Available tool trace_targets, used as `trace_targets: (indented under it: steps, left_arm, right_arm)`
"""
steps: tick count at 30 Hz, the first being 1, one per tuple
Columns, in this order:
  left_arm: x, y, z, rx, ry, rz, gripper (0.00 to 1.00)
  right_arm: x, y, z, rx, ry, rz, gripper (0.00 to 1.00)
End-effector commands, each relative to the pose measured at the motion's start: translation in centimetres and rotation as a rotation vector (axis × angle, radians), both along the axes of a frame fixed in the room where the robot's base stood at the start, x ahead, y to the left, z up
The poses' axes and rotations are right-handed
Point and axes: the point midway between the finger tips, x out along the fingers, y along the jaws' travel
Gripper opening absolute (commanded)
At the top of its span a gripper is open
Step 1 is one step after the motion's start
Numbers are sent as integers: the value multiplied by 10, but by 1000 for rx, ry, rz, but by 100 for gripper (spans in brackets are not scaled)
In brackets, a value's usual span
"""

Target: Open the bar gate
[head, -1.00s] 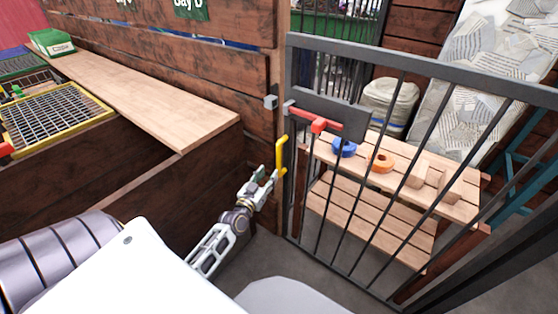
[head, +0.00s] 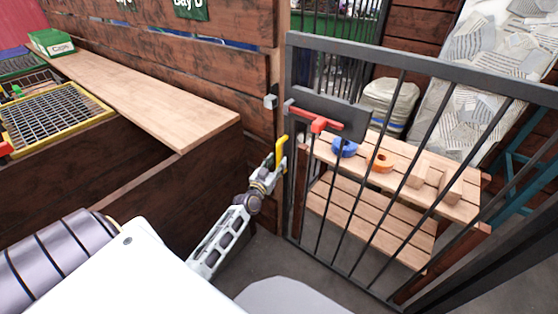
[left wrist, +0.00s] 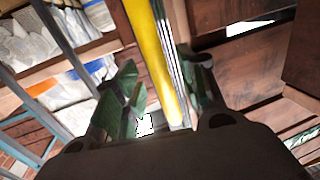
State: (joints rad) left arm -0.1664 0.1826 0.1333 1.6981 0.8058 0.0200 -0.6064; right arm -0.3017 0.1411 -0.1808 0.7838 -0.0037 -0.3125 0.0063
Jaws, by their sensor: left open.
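The dark grey bar gate (head: 325,215) stands upright at the right, its left edge beside the wooden wall. A red lever (head: 318,121) sits on the gate's dark plate, and a yellow pull handle (head: 281,150) stands at the gate's left edge. My left gripper (head: 271,167) is open at the lower part of the yellow handle. In the left wrist view, the yellow handle (left wrist: 150,45) passes between the green-padded fingers of the gripper (left wrist: 165,72); I cannot tell whether they touch it. My right gripper is out of view.
A wooden counter (head: 150,95) and dark plank walls lie to the left. Behind the bars, a wooden shelf (head: 440,202) carries a blue ring (head: 344,148), an orange ring (head: 382,161) and wooden blocks. Bare grey floor (head: 262,262) shows below the gate.

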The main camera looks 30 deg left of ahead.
Motion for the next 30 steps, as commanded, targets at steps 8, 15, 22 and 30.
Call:
trace_targets:
  steps: [8, 15, 22, 30]
  left_arm:
    - [20, 2, 0, 0, -1, 0, 41]
    - [27, 3, 0, 0, 0, 0, 41]
    - [28, 3, 0, 0, 0, 0, 41]
    - [27, 3, 0, 0, 0, 0, 15]
  right_arm:
    - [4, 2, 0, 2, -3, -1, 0]
    - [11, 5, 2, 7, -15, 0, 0]
    - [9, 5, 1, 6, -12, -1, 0]
    - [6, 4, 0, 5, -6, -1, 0]
